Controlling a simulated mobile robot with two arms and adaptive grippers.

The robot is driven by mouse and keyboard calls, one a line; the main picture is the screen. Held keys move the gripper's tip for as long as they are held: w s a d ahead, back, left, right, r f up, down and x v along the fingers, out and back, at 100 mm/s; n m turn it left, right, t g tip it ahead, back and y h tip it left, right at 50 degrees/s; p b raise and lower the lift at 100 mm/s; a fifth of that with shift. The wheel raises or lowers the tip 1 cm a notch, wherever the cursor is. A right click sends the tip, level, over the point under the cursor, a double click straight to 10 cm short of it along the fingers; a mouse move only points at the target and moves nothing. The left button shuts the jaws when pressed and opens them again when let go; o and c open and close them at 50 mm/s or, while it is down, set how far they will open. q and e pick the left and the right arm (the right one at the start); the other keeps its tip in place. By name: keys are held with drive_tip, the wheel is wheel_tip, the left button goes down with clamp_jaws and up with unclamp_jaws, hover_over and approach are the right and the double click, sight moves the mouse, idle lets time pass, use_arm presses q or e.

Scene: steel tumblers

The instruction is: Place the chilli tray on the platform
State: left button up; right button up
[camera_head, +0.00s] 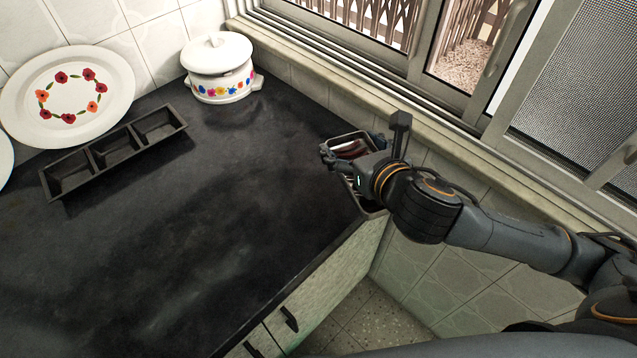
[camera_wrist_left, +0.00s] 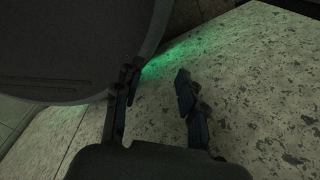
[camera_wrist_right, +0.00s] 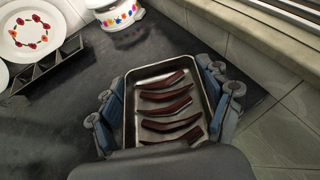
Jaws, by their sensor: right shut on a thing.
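The chilli tray (camera_wrist_right: 143,83) is a rectangular metal tray with several dark red chillies lying across it. It also shows in the head view, partly hidden by my gripper, at the counter's right corner by the window sill (camera_head: 348,137). My right gripper (camera_wrist_right: 163,98) is shut on the tray, with fingers along its left and right sides. In the head view my right gripper (camera_head: 352,156) covers much of the tray. I cannot tell whether the tray touches the dark counter (camera_head: 215,215). My left gripper (camera_wrist_left: 157,85) is open and empty above a speckled floor, outside the head view.
A black three-compartment holder (camera_head: 117,147) stands at the left of the counter. Behind it a flowered white plate (camera_head: 68,97) leans on the wall. A lidded white pot (camera_head: 219,70) stands at the back corner. The middle and front of the counter are clear.

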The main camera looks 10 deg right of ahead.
drive_tip(key=shift+w+a+f, duration=0.1)
drive_tip(key=shift+w+f, duration=0.05)
drive_tip(key=shift+f, duration=0.45)
drive_tip(key=shift+x, duration=0.8)
drive_tip(key=a+x, duration=0.1)
drive_tip(key=x, duration=0.6)
drive_tip(key=b, duration=0.1)
hover_over(313, 156)
drive_tip(key=s, duration=0.1)
wheel_tip(313, 156, down, 5)
drive_tip(key=shift+d+f, duration=0.15)
drive_tip(key=shift+w+f, duration=0.35)
drive_tip(key=shift+f, duration=0.05)
drive_tip(key=f, duration=0.3)
drive_tip(key=shift+a+f+b, duration=0.1)
drive_tip(key=shift+a+b, duration=0.1)
drive_tip(key=shift+b, duration=0.15)
use_arm(q)
drive_tip(key=shift+s+d+f, duration=0.3)
drive_tip(key=shift+s+f, duration=0.05)
drive_tip(key=shift+f, duration=0.3)
drive_tip(key=shift+s+d+f, duration=0.25)
drive_tip(key=shift+s+f, duration=0.05)
drive_tip(key=shift+f, duration=0.3)
use_arm(e)
drive_tip(key=shift+w, duration=0.1)
drive_tip(key=shift+f, duration=0.15)
